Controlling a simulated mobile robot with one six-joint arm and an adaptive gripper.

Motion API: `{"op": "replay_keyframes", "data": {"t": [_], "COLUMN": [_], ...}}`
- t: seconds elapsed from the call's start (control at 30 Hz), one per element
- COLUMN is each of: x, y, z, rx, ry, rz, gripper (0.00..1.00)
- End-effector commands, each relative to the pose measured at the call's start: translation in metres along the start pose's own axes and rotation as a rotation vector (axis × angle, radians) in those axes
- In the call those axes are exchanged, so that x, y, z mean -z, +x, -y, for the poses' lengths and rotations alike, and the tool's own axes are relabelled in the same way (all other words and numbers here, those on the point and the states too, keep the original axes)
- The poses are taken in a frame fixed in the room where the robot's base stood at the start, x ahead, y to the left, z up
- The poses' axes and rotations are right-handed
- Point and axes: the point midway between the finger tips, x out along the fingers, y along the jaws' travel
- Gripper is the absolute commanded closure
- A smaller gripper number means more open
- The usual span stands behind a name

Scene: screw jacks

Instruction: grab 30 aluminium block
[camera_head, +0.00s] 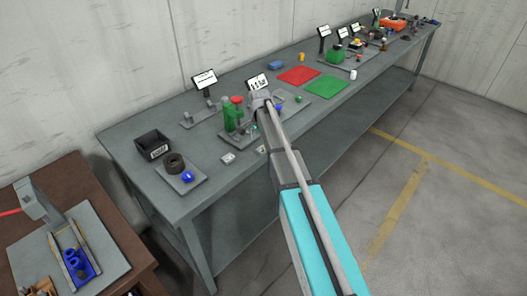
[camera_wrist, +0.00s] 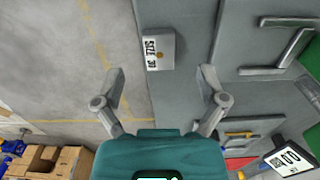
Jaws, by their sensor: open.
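The aluminium block (camera_wrist: 165,50), a small grey block with a label reading SIZE 30, sits near the front edge of the grey table in the wrist view. My gripper (camera_wrist: 163,82) is open and empty. Its two fingers are spread, with the block just beyond the gap between the tips and apart from them. In the head view, two small light blocks lie near the table's front edge, one block (camera_head: 228,158) to the left and another block (camera_head: 261,149) close by my arm. I cannot read their labels there. My fingertips are not clear in that view.
A green jack (camera_head: 234,115) stands on a grey plate behind the blocks. Red mat (camera_head: 299,75) and green mat (camera_head: 327,88) lie farther along. Open floor (camera_wrist: 60,60) borders the table.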

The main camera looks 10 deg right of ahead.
Motion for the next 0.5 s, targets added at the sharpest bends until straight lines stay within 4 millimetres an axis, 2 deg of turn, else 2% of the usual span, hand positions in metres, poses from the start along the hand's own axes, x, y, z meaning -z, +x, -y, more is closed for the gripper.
{"op": "replay_keyframes", "data": {"t": [0.27,0.5], "x": [0.000,0.000], "y": [0.004,0.019], "z": [0.000,0.000], "rx": [0.000,0.000], "ry": [0.000,0.000], "rz": [0.000,0.000], "gripper": [0.09,0.09]}}
